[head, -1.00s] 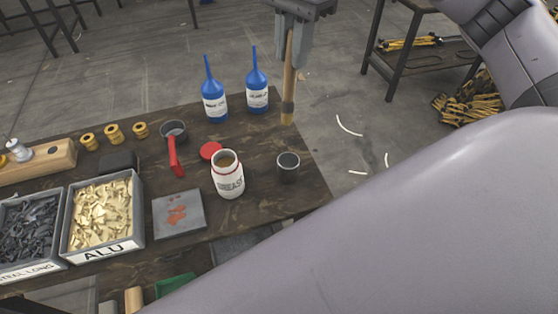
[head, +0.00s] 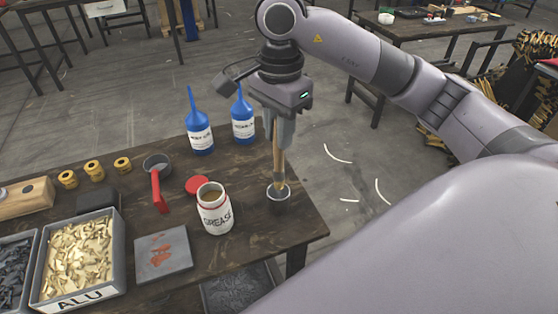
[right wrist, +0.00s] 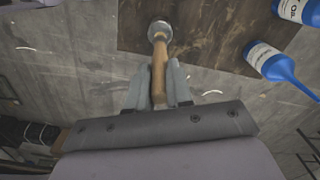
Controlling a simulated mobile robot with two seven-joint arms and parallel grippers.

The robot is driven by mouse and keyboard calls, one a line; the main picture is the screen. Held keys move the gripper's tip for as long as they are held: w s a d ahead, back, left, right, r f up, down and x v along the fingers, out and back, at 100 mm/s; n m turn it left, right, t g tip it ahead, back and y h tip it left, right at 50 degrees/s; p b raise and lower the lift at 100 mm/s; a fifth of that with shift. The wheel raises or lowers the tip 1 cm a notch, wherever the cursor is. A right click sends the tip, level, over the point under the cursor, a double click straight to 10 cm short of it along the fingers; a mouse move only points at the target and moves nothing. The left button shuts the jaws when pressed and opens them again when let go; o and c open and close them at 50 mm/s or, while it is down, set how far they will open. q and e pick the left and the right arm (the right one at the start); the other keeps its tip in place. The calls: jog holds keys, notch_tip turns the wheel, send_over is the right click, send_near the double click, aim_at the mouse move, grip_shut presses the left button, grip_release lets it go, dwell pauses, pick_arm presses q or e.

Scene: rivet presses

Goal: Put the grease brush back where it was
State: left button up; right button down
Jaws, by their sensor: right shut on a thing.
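The grease brush (head: 279,165) has a wooden handle and hangs nearly upright from my right gripper (head: 277,138), which is shut on it. Its lower end is at the mouth of a small dark grey cup (head: 279,202) near the right end of the table. I cannot tell how deep it sits inside. In the right wrist view the brush handle (right wrist: 160,72) runs from between the fingers to the cup (right wrist: 160,27). The open white grease jar (head: 214,211) stands just left of the cup. My left gripper is not in view.
Two blue bottles (head: 199,137) stand behind, close to the gripper. A red lid (head: 197,185), a red-handled pot (head: 158,180), a grey plate with red smears (head: 163,253) and a bin marked ALU (head: 72,258) are further left. The table's right edge is near the cup.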

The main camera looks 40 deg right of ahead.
aim_at(279, 170)
notch_tip(279, 170, down, 7)
jog(key=shift+r, duration=0.1)
dwell(0.4)
jog(key=c, duration=1.4)
grip_release()
jog(key=shift+f, duration=0.2)
jog(key=shift+c, duration=0.2)
jog(key=o, duration=0.4)
jog(key=shift+r, duration=0.15)
jog(key=shift+r, duration=0.2)
notch_tip(279, 170, up, 12)
jog(key=shift+f+p, duration=0.1)
jog(key=shift+p, duration=0.4)
